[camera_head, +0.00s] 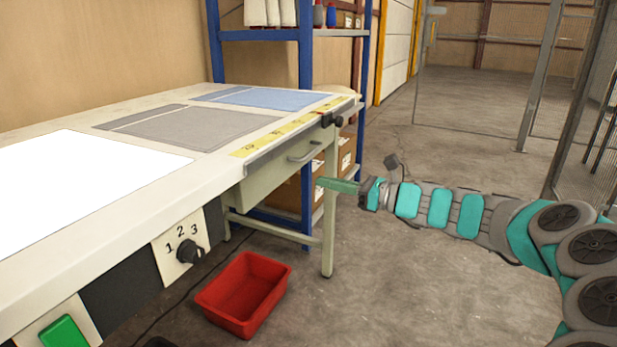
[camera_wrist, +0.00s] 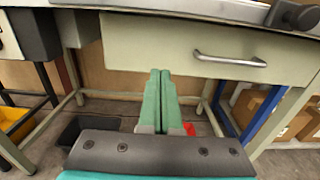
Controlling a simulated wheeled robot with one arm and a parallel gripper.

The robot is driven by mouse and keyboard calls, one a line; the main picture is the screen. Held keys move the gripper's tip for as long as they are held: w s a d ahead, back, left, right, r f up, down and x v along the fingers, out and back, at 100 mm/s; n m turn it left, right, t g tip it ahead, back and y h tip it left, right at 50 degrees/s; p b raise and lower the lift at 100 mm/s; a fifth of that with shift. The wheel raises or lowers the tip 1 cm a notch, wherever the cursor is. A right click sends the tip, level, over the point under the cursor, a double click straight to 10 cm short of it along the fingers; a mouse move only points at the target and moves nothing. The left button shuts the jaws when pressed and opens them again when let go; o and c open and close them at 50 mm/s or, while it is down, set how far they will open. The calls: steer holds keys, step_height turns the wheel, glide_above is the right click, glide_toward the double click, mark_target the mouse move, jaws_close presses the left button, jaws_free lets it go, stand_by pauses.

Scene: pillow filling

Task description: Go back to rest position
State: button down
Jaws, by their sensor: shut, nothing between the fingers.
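My gripper (camera_head: 338,186) is at the end of my outstretched arm, to the right of the workbench and near its drawer in the head view. In the wrist view my gripper (camera_wrist: 159,80) has its two green fingers together, with nothing between them. The fingers point toward the drawer (camera_wrist: 188,50), which is closed and has a metal handle. I see no contact between the fingers and the drawer. The workbench (camera_head: 118,207) carries a grey cloth piece and a blue cloth piece on its top.
A red bin (camera_head: 243,293) stands on the floor below the bench. A blue shelf rack (camera_head: 306,75) with cardboard boxes stands behind the bench. Metal mesh fencing (camera_head: 535,75) is at the right. The concrete floor (camera_head: 440,130) behind my arm is clear.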

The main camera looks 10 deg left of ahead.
steer(key=s+a+f+n+g+h, duration=0.1)
steer(key=s+n+g+h, duration=0.1)
steer(key=s+n, duration=0.45)
steer(key=s+a+f+n+g+h+p, duration=0.1)
steer(key=s+a+f+n+g+h, duration=0.15)
steer(key=s, duration=0.75)
steer(key=s+n+g+h, duration=0.25)
steer(key=s+n, duration=0.25)
steer(key=s, duration=0.4)
steer(key=s+d+f+n+h, duration=0.4)
steer(key=s+d+f+h, duration=0.1)
steer(key=s+d, duration=0.5)
steer(key=s+d+f+n+g+h+p, duration=0.1)
steer(key=s+d+f+n+h, duration=0.3)
steer(key=s+d, duration=0.6)
step_height(320, 180, down, 2)
steer(key=shift+d+f+h, duration=0.25)
steer(key=shift+d+h, duration=0.25)
steer(key=shift+d, duration=0.2)
